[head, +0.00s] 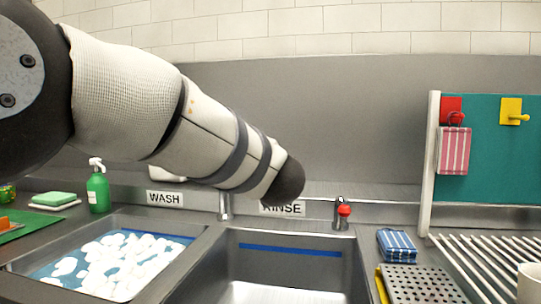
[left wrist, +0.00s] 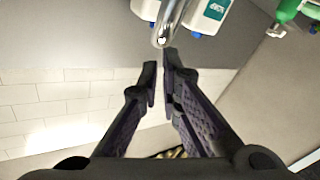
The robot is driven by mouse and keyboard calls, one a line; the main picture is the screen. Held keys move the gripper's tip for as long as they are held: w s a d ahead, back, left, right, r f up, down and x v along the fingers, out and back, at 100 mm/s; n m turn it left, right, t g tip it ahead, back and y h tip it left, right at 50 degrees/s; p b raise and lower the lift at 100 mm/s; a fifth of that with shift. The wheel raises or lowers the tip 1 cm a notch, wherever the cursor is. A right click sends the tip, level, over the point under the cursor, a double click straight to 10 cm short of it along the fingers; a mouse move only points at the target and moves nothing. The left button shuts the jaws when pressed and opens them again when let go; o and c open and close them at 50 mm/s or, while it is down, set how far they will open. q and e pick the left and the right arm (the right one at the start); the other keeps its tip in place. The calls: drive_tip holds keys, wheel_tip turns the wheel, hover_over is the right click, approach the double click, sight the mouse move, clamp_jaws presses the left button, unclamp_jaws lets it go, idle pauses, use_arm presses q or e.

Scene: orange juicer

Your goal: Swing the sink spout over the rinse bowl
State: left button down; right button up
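The chrome sink spout (head: 225,206) stands behind the divider between the two basins. In the head view only its lower post shows; my left arm hides the rest. In the left wrist view the curved end of the spout (left wrist: 167,24) hangs just beyond my left fingertips. My left gripper (left wrist: 160,68) is slightly open, with a narrow gap and nothing visible between its fingers. I cannot tell whether the tips touch the spout. In the head view the gripper is hidden behind my arm. The empty rinse bowl (head: 222,262) is at the right. My right gripper is out of view.
The wash basin (head: 38,252) with foamy water is at the left. A green bottle (head: 98,190) stands behind it. A red-knobbed tap (head: 341,211) stands behind the rinse bowl. A blue cloth (head: 397,242) and a drain rack (head: 490,262) are at the right.

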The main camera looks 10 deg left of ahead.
use_arm(q)
drive_tip(key=w+a+r+n+t+h+p, duration=0.1)
drive_tip(key=a+n+h, duration=0.1)
drive_tip(key=a, duration=0.3)
drive_tip(key=w+a+r+n+t+h, duration=0.1)
drive_tip(key=a+r+h, duration=0.1)
drive_tip(key=a, duration=0.3)
drive_tip(key=s+a+f+n+h+p, duration=0.2)
drive_tip(key=s+a+f+n+h, duration=0.2)
drive_tip(key=s+f+h, duration=0.5)
drive_tip(key=w+d+r, duration=0.2)
drive_tip(key=w+d, duration=0.1)
drive_tip(key=w, duration=0.3)
drive_tip(key=w+d+r+h+b, duration=0.1)
drive_tip(key=w+d, duration=0.2)
drive_tip(key=w, duration=0.3)
drive_tip(key=shift+w+d+r, duration=0.25)
drive_tip(key=shift+d+r, duration=0.1)
drive_tip(key=shift+r, duration=0.05)
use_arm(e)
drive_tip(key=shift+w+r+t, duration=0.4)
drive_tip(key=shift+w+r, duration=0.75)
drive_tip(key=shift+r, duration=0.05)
